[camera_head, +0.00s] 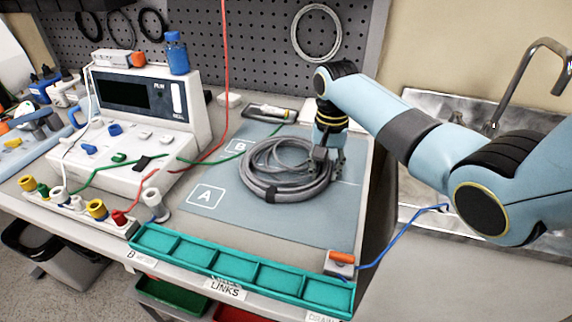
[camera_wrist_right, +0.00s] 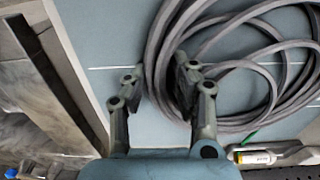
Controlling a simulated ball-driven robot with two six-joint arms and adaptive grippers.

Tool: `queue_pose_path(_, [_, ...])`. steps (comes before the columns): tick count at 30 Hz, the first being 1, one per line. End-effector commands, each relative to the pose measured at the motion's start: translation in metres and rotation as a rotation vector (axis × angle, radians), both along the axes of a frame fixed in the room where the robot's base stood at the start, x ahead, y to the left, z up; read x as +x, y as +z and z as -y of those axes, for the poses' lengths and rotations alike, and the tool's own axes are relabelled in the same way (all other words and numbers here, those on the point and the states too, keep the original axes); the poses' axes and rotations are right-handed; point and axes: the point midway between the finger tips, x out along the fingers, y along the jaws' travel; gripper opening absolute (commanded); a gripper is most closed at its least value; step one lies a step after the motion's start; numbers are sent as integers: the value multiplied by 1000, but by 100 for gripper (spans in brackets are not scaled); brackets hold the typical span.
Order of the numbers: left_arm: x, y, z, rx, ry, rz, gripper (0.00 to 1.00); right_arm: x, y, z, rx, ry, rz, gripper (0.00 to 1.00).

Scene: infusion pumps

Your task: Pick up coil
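The grey coil (camera_head: 285,189) of hose lies on the blue-grey mat, near the letters A and B. It also shows in the right wrist view (camera_wrist_right: 232,66). My right gripper (camera_head: 328,160) reaches down at the coil's right side. In the right wrist view, its two fingers (camera_wrist_right: 160,72) are spread apart, with strands of the coil's near side running between them. The right finger stands inside the loop and the left finger outside it. I cannot tell whether they touch the hose. My left gripper is in neither view.
The mat (camera_head: 235,227) has bare space left of the coil. A teal compartment tray (camera_head: 205,257) runs along the front edge. A white pump device (camera_head: 150,105) stands at left. A sink (camera_head: 470,112) is at right.

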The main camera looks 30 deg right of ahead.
Motion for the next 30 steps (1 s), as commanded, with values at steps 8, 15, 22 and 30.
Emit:
queue_pose_path(8, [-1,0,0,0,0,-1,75,0,0,0,0,0,0,0])
queue_pose_path(15, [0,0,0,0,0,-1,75,1,1,0,0,0,1,0])
queue_pose_path(22, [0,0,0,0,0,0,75,1,9,0,0,0,3,0])
queue_pose_path(30, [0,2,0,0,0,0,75,-8,47,-6,1,2,2,0])
